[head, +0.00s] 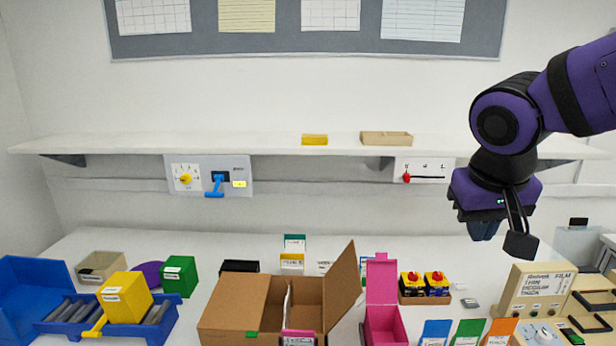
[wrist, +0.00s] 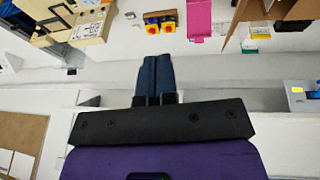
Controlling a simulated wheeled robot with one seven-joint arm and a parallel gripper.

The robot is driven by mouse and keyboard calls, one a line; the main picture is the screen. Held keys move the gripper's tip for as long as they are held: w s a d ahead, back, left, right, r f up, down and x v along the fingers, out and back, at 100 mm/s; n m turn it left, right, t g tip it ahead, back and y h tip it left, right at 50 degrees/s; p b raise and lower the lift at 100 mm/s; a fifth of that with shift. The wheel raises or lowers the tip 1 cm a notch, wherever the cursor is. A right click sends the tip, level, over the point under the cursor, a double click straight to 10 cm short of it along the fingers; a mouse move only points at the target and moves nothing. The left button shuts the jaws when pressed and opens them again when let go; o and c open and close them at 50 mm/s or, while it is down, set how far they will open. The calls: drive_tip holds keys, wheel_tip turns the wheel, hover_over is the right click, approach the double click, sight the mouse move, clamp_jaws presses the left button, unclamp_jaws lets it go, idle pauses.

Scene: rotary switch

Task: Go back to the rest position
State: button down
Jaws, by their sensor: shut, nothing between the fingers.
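My gripper (head: 482,230) hangs at the end of my purple and black arm at the right of the head view, in the air above the right part of the table. In the wrist view its blue fingers (wrist: 155,74) lie close together, shut and empty. The rotary switch, a yellow knob (head: 185,179) on a white dial, sits on a grey wall panel (head: 240,168) under the shelf at the left. A blue lever handle (head: 215,184) is beside it. My gripper is far to the right of this panel and touches nothing.
A shelf (head: 230,143) runs along the wall. A slider panel with a red knob (head: 406,177) is left of my gripper. An open cardboard box (head: 240,310), a pink box (head: 383,325), red-and-yellow buttons (head: 425,290) and a beige machine (head: 530,295) stand on the table. Air around the gripper looks free.

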drive_tip(key=s+d+r+t+y, duration=0.1)
drive_tip(key=s+d, duration=0.4)
drive_tip(key=s, duration=0.5)
drive_tip(key=shift+s+d+r+n+t+y, duration=0.2)
drive_tip(key=shift+d+r+n+t+y, duration=0.15)
drive_tip(key=shift+r, duration=0.55)
drive_tip(key=shift+a, duration=0.1)
